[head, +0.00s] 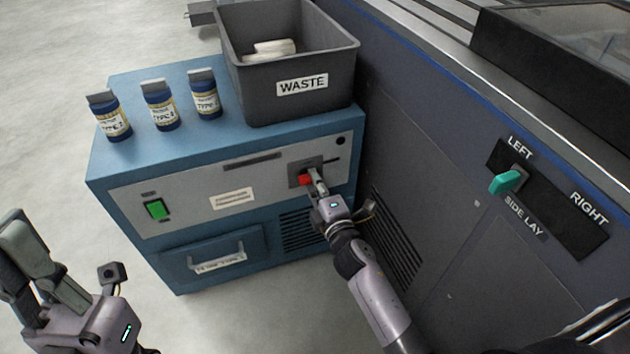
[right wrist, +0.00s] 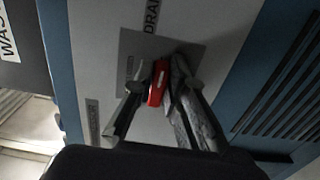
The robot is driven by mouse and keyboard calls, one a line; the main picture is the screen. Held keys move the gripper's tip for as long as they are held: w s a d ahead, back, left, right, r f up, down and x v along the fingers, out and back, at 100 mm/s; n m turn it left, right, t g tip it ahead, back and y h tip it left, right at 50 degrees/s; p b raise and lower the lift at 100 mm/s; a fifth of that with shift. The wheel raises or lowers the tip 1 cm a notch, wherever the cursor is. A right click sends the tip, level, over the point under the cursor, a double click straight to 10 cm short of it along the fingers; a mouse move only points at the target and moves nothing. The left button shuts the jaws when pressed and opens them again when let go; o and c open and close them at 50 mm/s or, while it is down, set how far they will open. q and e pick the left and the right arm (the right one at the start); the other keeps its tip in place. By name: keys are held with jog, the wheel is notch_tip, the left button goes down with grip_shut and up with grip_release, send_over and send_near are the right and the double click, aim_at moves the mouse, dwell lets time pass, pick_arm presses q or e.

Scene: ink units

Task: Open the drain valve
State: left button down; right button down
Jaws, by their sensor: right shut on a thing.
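The drain valve's red handle (head: 305,180) sits on a grey plate on the front panel of the blue ink unit. My right gripper (head: 312,180) reaches it from below right. In the right wrist view the red handle (right wrist: 158,82) stands between the two fingertips, and the gripper (right wrist: 162,85) is shut on it.
Several labelled bottles, one of them at the middle (head: 161,107), and a grey WASTE bin (head: 300,100) stand on the unit. A lit green switch (head: 156,210) and a drawer handle (head: 218,258) are on its front. A dark machine with a teal side-lay knob (head: 506,183) stands close on the right.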

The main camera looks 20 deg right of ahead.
jog(key=c, duration=1.7)
grip_release()
jog(key=shift+w+d+r, duration=0.15)
jog(key=shift+r, duration=0.05)
jog(key=shift+o, duration=0.5)
jog(key=shift+f, duration=0.1)
jog(key=shift+f, duration=0.1)
jog(key=s, duration=1.2)
jog(key=shift+d, duration=0.15)
